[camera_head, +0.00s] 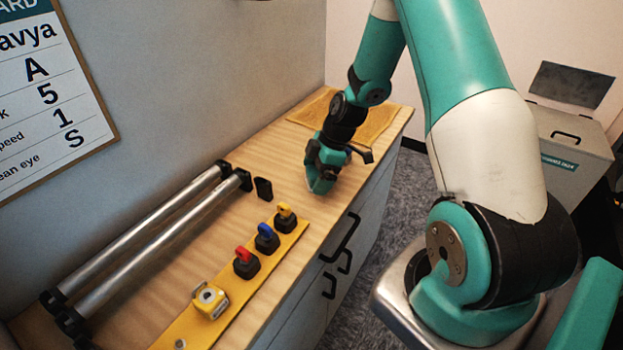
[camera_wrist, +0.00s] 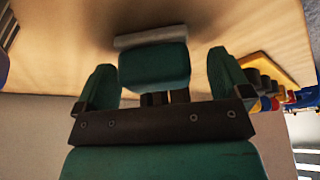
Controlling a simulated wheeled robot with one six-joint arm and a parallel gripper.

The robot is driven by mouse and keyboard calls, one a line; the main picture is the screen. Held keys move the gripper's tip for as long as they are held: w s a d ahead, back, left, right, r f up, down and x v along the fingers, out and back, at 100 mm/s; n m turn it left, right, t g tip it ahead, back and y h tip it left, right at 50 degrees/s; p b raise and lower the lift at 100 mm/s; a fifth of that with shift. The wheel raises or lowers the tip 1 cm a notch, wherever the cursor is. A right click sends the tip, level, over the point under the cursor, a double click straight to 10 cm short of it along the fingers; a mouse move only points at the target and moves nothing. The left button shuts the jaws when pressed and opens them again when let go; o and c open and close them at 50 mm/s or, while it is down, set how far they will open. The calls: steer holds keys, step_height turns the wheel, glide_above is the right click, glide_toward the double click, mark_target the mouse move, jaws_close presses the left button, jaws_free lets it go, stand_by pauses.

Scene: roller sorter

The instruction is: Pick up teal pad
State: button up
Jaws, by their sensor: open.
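The teal pad (camera_wrist: 153,68) shows in the wrist view as a teal block with a pale grey strip along its far side. It appears to rest on the wooden bench top. My gripper (camera_wrist: 163,80) is open, with one finger on each side of the pad and a visible gap at both sides. In the head view my gripper (camera_head: 321,184) is low over the bench, near its front edge. There the pad cannot be told apart from my teal fingers.
On the bench (camera_head: 140,288), a yellow strip (camera_head: 222,314) holds red, blue and yellow keyed pieces and a yellow-white block (camera_head: 210,301). Two metal rollers (camera_head: 150,235) lie along the wall. A tan mat (camera_head: 375,125) lies at the far end. A grey bin (camera_head: 565,150) stands beyond.

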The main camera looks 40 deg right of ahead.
steer(key=c, duration=1.1)
